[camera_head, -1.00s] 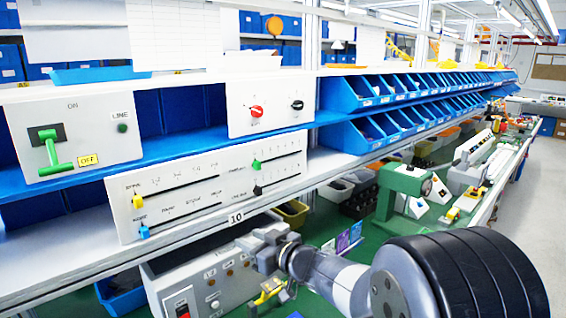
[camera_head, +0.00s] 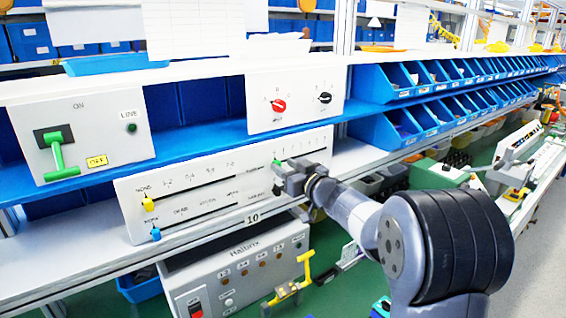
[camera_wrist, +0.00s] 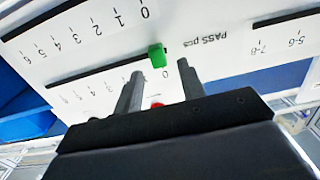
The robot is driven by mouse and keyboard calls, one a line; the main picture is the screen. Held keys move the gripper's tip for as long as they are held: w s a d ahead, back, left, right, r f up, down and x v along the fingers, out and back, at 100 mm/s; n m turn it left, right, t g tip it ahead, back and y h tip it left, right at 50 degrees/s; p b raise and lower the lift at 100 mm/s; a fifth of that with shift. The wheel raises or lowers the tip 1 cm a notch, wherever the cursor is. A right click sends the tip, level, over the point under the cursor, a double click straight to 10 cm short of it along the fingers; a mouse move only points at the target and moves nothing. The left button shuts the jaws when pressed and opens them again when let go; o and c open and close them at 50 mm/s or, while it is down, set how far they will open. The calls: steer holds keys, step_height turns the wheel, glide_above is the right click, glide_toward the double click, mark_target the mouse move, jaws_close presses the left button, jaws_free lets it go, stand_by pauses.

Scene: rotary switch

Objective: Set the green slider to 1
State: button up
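The green slider (camera_wrist: 157,55) is a small block on the white panel, at the right end of a black slot in the wrist view. The printing is upside down there, and the slider stands near the 0 end of the scale. My gripper (camera_wrist: 160,69) is open, with one finger to each side of the slider in the picture. The fingertips look just short of it, and I see no contact. In the head view my gripper (camera_head: 283,174) is at the right part of the slider panel (camera_head: 125,190) and largely covers the green slider.
A yellow slider (camera_head: 148,204) and a blue slider (camera_head: 155,234) are on the panel's left side. A shelf above holds a box with a red knob (camera_head: 278,106) and a black knob (camera_head: 325,98), and a box with a green lever (camera_head: 60,155). Blue bins are at right.

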steer(key=shift+x, duration=0.9)
jaws_close()
